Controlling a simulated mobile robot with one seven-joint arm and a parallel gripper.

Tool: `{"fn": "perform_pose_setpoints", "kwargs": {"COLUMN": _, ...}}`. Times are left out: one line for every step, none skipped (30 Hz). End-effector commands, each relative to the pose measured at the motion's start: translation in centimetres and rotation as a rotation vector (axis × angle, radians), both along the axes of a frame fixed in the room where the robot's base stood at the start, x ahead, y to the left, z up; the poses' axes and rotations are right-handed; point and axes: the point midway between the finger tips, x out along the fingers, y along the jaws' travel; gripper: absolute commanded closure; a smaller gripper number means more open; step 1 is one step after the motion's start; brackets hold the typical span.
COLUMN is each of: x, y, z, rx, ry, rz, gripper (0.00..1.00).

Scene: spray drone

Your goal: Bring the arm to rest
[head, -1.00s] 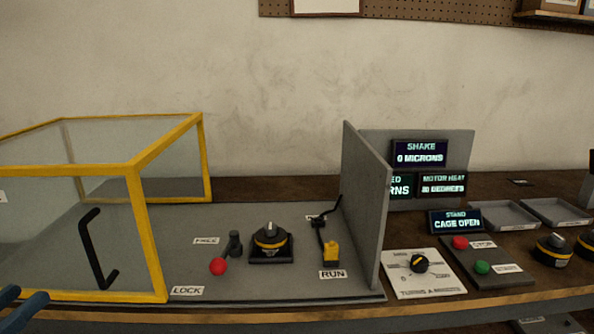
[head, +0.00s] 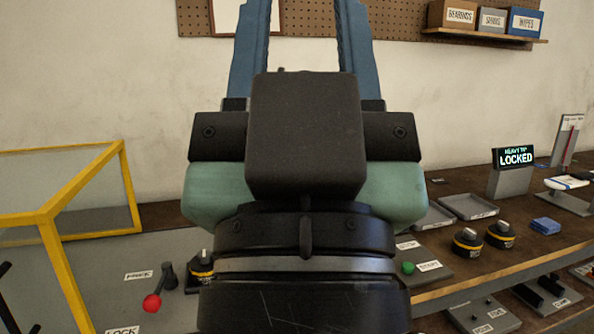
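My gripper (head: 303,18) is raised in the middle of the head view, close to the camera and pointing up. Its two blue fingers stand apart with only the wall and part of the pegboard between them, so it is open and empty. My wrist hides the middle of the bench, including the displays and the grey upright panel. The fingertips run up to the top edge of the picture.
The yellow-framed cage (head: 52,212) stands at the left, near a lever with a red ball (head: 152,303). At the right are grey trays (head: 468,206), black-and-yellow knobs (head: 467,240) and a "LOCKED" display (head: 515,157). A shelf (head: 485,36) hangs at upper right.

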Motion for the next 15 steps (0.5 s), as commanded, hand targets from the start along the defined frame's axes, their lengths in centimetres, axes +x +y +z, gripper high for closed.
{"fn": "perform_pose_setpoints", "kwargs": {"x": 0.0, "y": 0.0, "z": 2.9, "rx": 0.001, "ry": 0.001, "rz": 0.001, "gripper": 0.56}}
{"fn": "perform_pose_setpoints", "kwargs": {"x": 0.0, "y": 0.0, "z": 3.7, "rx": 0.001, "ry": 0.001, "rz": 0.001, "gripper": 0.56}}
{"fn": "perform_pose_setpoints", "kwargs": {"x": 0.1, "y": 0.0, "z": 4.8, "rx": 0.001, "ry": 0.002, "rz": 0.001, "gripper": 0.56}}
{"fn": "perform_pose_setpoints", "kwargs": {"x": 0.1, "y": 0.1, "z": 5.7, "rx": 0.001, "ry": 0.003, "rz": 0.002, "gripper": 0.56}}
{"fn": "perform_pose_setpoints", "kwargs": {"x": 0.1, "y": 0.1, "z": 6.6, "rx": 0.001, "ry": 0.003, "rz": 0.002, "gripper": 0.56}}
{"fn": "perform_pose_setpoints", "kwargs": {"x": 0.1, "y": 0.1, "z": 7.8, "rx": 0.001, "ry": 0.004, "rz": 0.003, "gripper": 0.56}}
{"fn": "perform_pose_setpoints", "kwargs": {"x": 0.1, "y": 0.1, "z": 8.8, "rx": 0.001, "ry": 0.004, "rz": 0.003, "gripper": 0.56}}
{"fn": "perform_pose_setpoints", "kwargs": {"x": 0.1, "y": 0.1, "z": 9.8, "rx": 0.001, "ry": 0.004, "rz": 0.003, "gripper": 0.56}}
{"fn": "perform_pose_setpoints", "kwargs": {"x": 0.1, "y": 0.1, "z": 11.0, "rx": 0.001, "ry": 0.005, "rz": 0.003, "gripper": 0.56}}
{"fn": "perform_pose_setpoints", "kwargs": {"x": 0.1, "y": 0.1, "z": 12.0, "rx": 0.001, "ry": 0.005, "rz": 0.004, "gripper": 0.56}}
{"fn": "perform_pose_setpoints", "kwargs": {"x": 0.1, "y": 0.1, "z": 12.9, "rx": 0.001, "ry": 0.005, "rz": 0.004, "gripper": 0.56}}
{"fn": "perform_pose_setpoints", "kwargs": {"x": 0.2, "y": 0.1, "z": 14.1, "rx": 0.001, "ry": 0.005, "rz": 0.004, "gripper": 0.56}}
{"fn": "perform_pose_setpoints", "kwargs": {"x": 0.2, "y": 0.1, "z": 15.0, "rx": 0.001, "ry": 0.006, "rz": 0.004, "gripper": 0.56}}
{"fn": "perform_pose_setpoints", "kwargs": {"x": 0.2, "y": 0.1, "z": 15.8, "rx": 0.001, "ry": 0.006, "rz": 0.004, "gripper": 0.56}}
{"fn": "perform_pose_setpoints", "kwargs": {"x": 0.2, "y": 0.2, "z": 16.8, "rx": 0.001, "ry": 0.006, "rz": 0.004, "gripper": 0.56}}
